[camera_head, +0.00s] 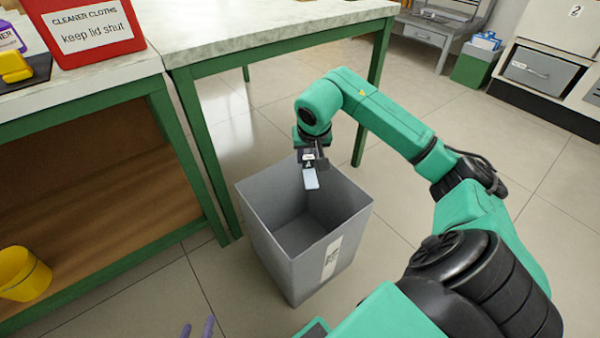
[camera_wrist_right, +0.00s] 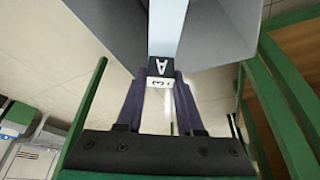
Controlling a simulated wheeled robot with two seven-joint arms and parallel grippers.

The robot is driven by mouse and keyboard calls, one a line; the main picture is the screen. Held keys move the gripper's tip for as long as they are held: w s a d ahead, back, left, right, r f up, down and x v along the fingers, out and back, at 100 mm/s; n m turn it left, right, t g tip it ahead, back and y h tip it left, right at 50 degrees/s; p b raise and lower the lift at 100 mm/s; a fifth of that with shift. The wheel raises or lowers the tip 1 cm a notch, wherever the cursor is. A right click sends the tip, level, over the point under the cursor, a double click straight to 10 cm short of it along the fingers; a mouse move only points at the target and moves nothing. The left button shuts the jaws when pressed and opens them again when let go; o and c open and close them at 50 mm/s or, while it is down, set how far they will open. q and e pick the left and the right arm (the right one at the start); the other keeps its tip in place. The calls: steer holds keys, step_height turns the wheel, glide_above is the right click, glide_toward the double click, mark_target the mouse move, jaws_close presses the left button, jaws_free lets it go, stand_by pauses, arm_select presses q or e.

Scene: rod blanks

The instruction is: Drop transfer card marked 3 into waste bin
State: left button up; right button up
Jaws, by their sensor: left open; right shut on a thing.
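The transfer card (camera_head: 310,180) is a pale blue strip with a dark end. In the right wrist view the card (camera_wrist_right: 167,30) shows a black and white label with an "A" and a 3. My right gripper (camera_head: 311,164) is shut on the labelled end, and the card hangs down over the mouth of the grey waste bin (camera_head: 288,252). The bin stands upright on the floor and looks empty in the part I see. Its walls (camera_wrist_right: 228,35) flank the card in the right wrist view.
A green-framed table (camera_head: 280,35) stands behind the bin, its legs close by. A workbench at left carries a red cleaner-cloths box (camera_head: 92,30). A yellow bucket (camera_head: 22,274) is at lower left. Tiled floor is open right of the bin, beyond my right arm.

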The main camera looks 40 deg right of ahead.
step_height(320, 180, down, 6)
steer(key=b, duration=0.5)
steer(key=shift+r, duration=0.15)
arm_select(q)
step_height(320, 180, down, 6)
steer(key=t, duration=0.1)
steer(key=shift+d+n+t, duration=0.3)
steer(key=shift+n+t, duration=0.1)
arm_select(e)
steer(key=o, duration=1.1)
steer(key=p, duration=0.6)
glide_toward(308, 168)
steer(key=r, duration=0.2)
arm_select(q)
step_height(308, 168, up, 6)
steer(key=g, duration=0.1)
steer(key=shift+m, duration=0.3)
arm_select(e)
steer(key=shift+s+a+f, duration=0.1)
steer(key=shift+s+f, duration=0.05)
steer(key=shift+s, duration=0.15)
arm_select(q)
steer(key=shift+s+a, duration=0.1)
steer(key=shift+s, duration=0.05)
